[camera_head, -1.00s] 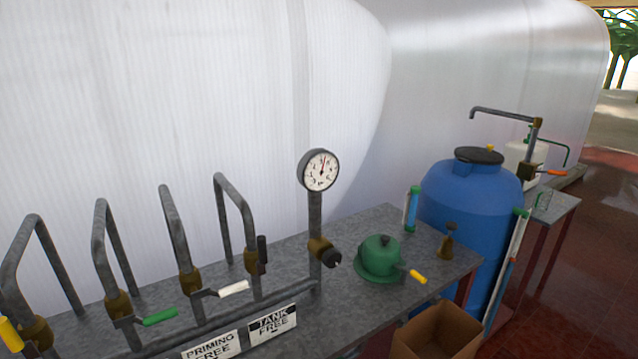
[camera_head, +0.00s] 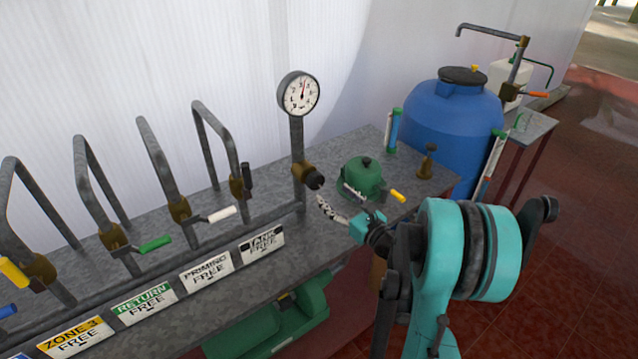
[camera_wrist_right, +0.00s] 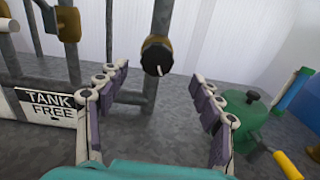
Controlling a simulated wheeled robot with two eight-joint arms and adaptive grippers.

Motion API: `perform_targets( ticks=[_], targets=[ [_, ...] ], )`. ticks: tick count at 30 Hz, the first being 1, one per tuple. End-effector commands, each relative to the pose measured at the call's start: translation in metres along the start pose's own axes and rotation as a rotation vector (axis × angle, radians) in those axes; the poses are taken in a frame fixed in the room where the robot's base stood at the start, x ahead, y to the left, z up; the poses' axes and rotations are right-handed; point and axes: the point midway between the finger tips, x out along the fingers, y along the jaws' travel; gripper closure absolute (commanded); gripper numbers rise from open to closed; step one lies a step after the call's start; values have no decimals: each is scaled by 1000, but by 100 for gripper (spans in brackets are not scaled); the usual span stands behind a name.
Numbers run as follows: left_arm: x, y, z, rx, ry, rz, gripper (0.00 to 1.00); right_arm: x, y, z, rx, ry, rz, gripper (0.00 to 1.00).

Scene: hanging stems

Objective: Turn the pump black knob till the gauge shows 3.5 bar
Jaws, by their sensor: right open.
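The black knob (camera_head: 315,182) sits on a brass valve on the grey upright pipe, below the round gauge (camera_head: 299,94). The gauge has a white face and a red needle pointing nearly straight up; its numbers are too small to read. My right gripper (camera_head: 336,203) is in front of the knob, a little below and to its right, apart from it. In the right wrist view the knob (camera_wrist_right: 156,55) shows beyond and between the two spread fingers, with a white mark on its lower face. The right gripper is open and empty. My left gripper is not in view.
A green pot-like part (camera_head: 362,176) with a yellow-handled lever (camera_head: 397,196) stands right of the knob, close to my right gripper. Left are pipes with white (camera_head: 222,214) and green (camera_head: 155,243) levers. A blue tank (camera_head: 452,120) stands behind the bench end.

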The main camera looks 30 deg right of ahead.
Motion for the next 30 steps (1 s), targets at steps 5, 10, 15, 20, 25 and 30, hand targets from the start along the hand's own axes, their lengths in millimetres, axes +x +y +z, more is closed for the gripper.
perform_targets(
  ticks=[5, 10, 15, 20, 25, 30],
  targets=[
    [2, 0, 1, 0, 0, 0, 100, 10, 2, -10, -49, 21, 23, 34],
    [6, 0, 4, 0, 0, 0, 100, 38, 2, -11, -46, 20, 23, 34],
    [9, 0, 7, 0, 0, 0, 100, 63, 2, -11, -44, 19, 21, 34],
    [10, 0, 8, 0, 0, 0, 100, 75, 3, -10, -43, 19, 20, 34],
    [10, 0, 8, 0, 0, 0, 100, 76, 2, -9, -43, 19, 19, 34],
    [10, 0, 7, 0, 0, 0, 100, 76, 2, -9, -43, 18, 19, 52]
  ],
)
